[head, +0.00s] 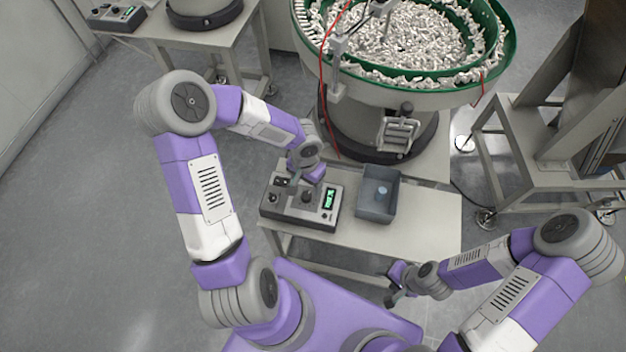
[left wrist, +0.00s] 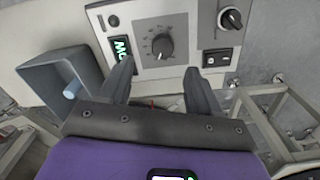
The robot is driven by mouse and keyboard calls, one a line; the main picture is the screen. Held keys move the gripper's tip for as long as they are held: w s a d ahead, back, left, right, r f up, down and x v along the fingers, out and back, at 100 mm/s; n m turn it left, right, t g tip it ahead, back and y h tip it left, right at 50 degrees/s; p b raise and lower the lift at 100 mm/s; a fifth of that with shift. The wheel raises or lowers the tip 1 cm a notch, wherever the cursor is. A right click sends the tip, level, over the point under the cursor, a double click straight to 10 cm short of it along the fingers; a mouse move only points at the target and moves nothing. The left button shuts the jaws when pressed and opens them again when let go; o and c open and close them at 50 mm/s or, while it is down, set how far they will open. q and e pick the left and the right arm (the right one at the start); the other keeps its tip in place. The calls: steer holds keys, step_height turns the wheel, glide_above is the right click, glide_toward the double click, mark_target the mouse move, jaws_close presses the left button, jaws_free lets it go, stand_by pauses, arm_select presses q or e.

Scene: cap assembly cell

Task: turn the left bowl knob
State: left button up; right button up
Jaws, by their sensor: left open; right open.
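A grey control box (head: 292,217) stands on the table at the middle of the head view. It has a large dial knob (head: 307,196), a second knob (head: 272,198), and a lit green display (head: 329,198). In the left wrist view the dial knob (left wrist: 163,46) shows just beyond my left gripper (left wrist: 158,68), between its open fingers and not touched as far as I can see. The second knob (left wrist: 232,18) is to the right. My left gripper (head: 294,181) hangs over the box. My right gripper (head: 393,293) is open and empty near the table's front edge.
A grey bin (head: 376,211) with a pale blue piece inside stands right of the box. A green-rimmed bowl feeder (head: 410,88) full of small white parts is behind. Another control box (head: 113,18) sits on the far left table. The table's right front is clear.

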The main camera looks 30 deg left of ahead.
mark_target(306, 195)
arm_select(q)
steer(key=shift+a+f, duration=0.25)
steer(key=shift+f, duration=0.15)
step_height(306, 195, down, 6)
steer(key=b, duration=0.2)
steer(key=shift+s+f+b, duration=0.1)
steer(key=shift+f+b, duration=0.1)
steer(key=shift+b, duration=0.1)
steer(key=c, duration=1)
steer(key=shift+c, duration=0.2)
